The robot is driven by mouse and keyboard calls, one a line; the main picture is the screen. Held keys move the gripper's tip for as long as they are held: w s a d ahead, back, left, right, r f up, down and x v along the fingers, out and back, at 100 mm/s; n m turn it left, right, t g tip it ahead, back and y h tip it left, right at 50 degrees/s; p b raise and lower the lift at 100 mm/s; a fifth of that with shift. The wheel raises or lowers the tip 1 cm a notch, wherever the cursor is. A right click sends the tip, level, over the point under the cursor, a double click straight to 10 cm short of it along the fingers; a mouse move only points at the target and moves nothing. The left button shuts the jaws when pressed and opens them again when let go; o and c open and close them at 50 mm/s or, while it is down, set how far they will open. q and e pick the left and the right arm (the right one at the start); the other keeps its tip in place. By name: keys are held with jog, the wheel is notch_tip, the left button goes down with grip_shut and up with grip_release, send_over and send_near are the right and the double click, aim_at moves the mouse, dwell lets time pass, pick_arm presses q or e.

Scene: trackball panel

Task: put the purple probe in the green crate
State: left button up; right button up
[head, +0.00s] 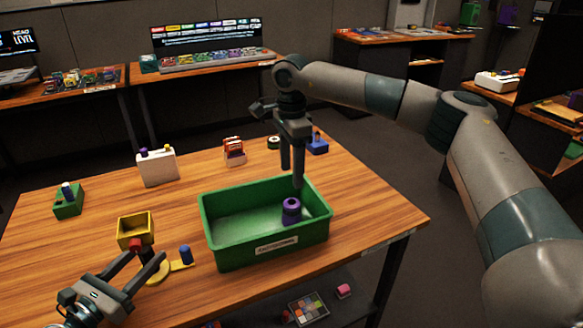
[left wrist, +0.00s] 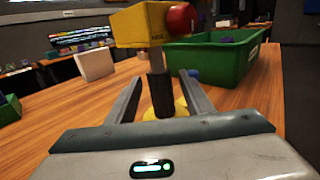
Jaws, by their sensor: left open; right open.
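The purple probe (head: 291,210) is inside the green crate (head: 271,260), toward its right end, and looks upright. The crate also shows in the left wrist view (left wrist: 210,63), with a bit of purple inside it. My right gripper (head: 292,180) is open and empty, pointing down above and beside the probe. My left gripper (head: 148,262) is open, low at the table's front left. Its fingers point toward a yellow box on a dark post (left wrist: 158,90) with a red knob (left wrist: 181,19). I cannot tell whether they touch the post.
The yellow box (head: 136,231) stands on a yellow base beside a blue peg (head: 185,255). A green block (head: 68,203), white panel (head: 157,167), red-and-white item (head: 234,151) and blue block (head: 317,145) stand along the back. The table's right side (head: 370,211) is clear.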

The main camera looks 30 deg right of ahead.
pick_arm(q)
jog(key=v, duration=1.1)
jog(key=o, duration=0.3)
jog(key=shift+o, duration=0.2)
jog(key=shift+a, duration=0.1)
jog(key=shift+v, duration=2.9)
jog(key=shift+r, duration=2)
